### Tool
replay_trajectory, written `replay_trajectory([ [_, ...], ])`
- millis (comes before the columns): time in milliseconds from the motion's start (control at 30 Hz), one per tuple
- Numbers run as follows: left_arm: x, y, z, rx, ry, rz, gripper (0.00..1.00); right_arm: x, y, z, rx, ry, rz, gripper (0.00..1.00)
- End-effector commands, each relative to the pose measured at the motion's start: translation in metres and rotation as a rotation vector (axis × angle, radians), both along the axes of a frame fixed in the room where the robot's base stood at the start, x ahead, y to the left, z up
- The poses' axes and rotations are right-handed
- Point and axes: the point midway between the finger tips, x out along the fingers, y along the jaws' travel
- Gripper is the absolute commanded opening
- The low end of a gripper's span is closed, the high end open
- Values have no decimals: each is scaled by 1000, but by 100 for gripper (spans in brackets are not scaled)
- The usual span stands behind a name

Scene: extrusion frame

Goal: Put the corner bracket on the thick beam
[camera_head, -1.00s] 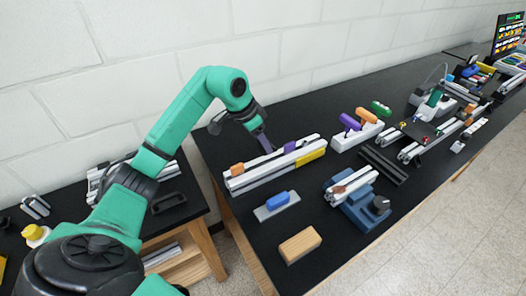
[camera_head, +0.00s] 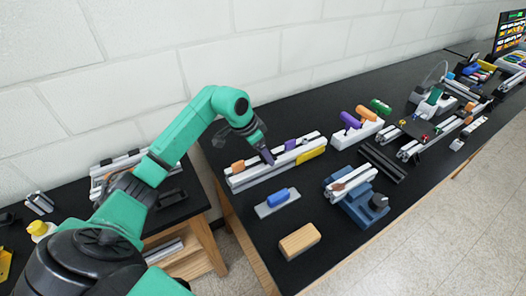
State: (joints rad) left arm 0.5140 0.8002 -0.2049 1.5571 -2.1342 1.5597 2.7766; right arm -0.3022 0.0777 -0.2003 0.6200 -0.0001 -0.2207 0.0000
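A long pale beam assembly (camera_head: 247,181) lies near the left end of the black bench, with an orange block, a small purple piece (camera_head: 290,145) and a yellow piece on it. I cannot tell for certain which part is the thick beam. My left gripper (camera_head: 267,157) points down over the middle of this assembly, between the orange and purple pieces. Its fingers are too small to show whether they are open or shut, or whether they hold anything. I cannot pick out the corner bracket with certainty. My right gripper is not in view.
In front of the assembly are a blue block on a grey plate (camera_head: 264,209) and a wooden block (camera_head: 299,241). A blue fixture (camera_head: 362,206) holding pale profiles stands to the right. A white holder (camera_head: 350,138) with coloured handles is behind. A white wall backs the bench.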

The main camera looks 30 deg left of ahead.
Motion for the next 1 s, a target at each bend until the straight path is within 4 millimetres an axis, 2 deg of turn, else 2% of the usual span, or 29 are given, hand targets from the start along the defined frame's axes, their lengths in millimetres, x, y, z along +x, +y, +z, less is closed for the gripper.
replay_trajectory([
  [167, -8, 6, 25, 2, -7, 0, 79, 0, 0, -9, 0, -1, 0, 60],
  [400, -30, 19, 85, 3, -6, 0, 79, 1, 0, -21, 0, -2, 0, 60],
  [500, -35, 22, 103, 1, -4, 1, 79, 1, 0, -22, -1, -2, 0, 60],
  [633, -39, 23, 111, 0, -2, 0, 79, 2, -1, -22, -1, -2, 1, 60],
  [1000, -39, 23, 112, -1, -1, 0, 79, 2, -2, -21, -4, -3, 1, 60],
])
